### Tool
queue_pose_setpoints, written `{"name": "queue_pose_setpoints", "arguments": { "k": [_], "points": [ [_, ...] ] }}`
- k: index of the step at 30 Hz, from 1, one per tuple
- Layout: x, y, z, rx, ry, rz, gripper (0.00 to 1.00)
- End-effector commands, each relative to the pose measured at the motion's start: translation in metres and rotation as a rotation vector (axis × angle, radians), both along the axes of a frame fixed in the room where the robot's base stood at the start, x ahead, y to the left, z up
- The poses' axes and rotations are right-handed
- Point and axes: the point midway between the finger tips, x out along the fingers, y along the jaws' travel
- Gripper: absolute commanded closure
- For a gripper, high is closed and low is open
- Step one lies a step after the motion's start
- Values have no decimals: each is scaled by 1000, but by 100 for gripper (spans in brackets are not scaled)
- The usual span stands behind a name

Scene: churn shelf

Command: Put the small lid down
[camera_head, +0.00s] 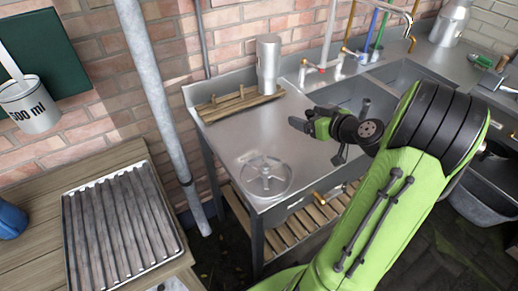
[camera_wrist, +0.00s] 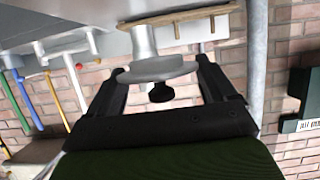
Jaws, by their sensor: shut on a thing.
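My gripper (camera_wrist: 162,68) is shut on a small grey round lid (camera_wrist: 150,72) with a black knob (camera_wrist: 160,93). In the wrist view, which is upside down, the lid sits between the two black fingers and its knob faces my palm. In the head view my gripper (camera_head: 305,124) hangs above the steel table (camera_head: 225,140), in front of the sink. The lid cannot be made out clearly there.
A metal canister (camera_head: 268,62) stands by a wooden rack with pegs (camera_head: 235,104) at the table's back. A clear round piece with metal arms (camera_head: 265,177) lies near the front. A ridged tray (camera_head: 120,225) is left, beyond a pipe (camera_head: 160,100). The table's middle is clear.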

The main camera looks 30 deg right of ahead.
Motion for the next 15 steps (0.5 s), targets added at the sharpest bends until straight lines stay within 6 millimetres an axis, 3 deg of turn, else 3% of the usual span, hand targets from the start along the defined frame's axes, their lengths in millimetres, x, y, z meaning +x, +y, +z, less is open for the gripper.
{"name": "queue_pose_setpoints", "arguments": {
  "k": [6,15],
  "points": [
    [-1,-1,-49,6,3,-3,46],
    [0,-1,-95,5,2,-2,46]
  ]
}}
